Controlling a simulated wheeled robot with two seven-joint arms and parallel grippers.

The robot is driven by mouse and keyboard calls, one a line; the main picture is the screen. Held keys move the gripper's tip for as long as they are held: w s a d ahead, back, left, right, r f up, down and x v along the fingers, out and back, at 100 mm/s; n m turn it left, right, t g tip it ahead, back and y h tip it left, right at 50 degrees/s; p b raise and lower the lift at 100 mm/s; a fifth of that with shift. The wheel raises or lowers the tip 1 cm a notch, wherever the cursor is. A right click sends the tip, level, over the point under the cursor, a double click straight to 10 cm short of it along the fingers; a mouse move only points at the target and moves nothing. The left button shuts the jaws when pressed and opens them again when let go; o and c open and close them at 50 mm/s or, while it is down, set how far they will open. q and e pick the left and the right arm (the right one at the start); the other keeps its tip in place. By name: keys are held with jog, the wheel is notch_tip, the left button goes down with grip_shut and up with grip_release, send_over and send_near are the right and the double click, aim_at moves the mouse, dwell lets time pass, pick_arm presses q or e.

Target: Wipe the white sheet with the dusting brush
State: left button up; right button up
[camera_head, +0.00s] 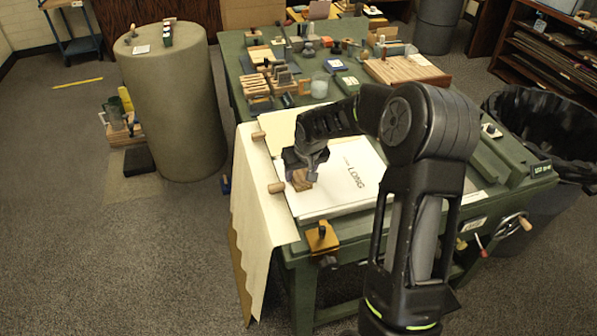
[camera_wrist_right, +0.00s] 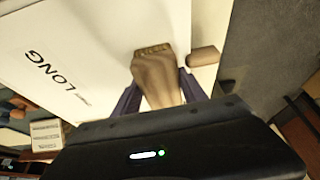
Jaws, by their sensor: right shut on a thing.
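The white sheet (camera_head: 345,195) lies flat on the green table and bears the printed word LONG. It also fills much of the right wrist view (camera_wrist_right: 90,30). My right gripper (camera_head: 305,168) is over the sheet's left part. It is shut on the wooden dusting brush (camera_head: 301,181). In the right wrist view the brush (camera_wrist_right: 157,75) sits between the two fingers, its bristle end towards the sheet. I cannot tell whether the bristles touch the sheet. My left gripper is in neither view.
The green table (camera_head: 232,62) holds wooden blocks, jars and small tools behind the sheet. A cream cloth (camera_head: 262,215) hangs over the table's left edge, with wooden handles beside the sheet. A large drum (camera_head: 172,100) stands left; a black bin (camera_head: 550,120) stands right.

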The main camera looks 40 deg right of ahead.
jog(key=shift+s+d+p, duration=0.25)
jog(key=shift+s+d, duration=0.05)
jog(key=shift+d, duration=0.6)
jog(key=shift+s+d+p, duration=0.2)
jog(key=shift+s+d, duration=0.1)
jog(key=shift+d, duration=0.55)
jog(key=shift+f, duration=0.1)
jog(key=shift+a, duration=0.1)
jog(key=shift+w+a+b, duration=0.25)
jog(key=shift+a+b, duration=0.25)
jog(key=shift+a, duration=0.1)
jog(key=shift+w+a+b, duration=0.2)
jog(key=shift+a+b, duration=0.25)
jog(key=shift+a, duration=0.1)
jog(key=shift+w+a, duration=0.2)
jog(key=shift+a, duration=0.45)
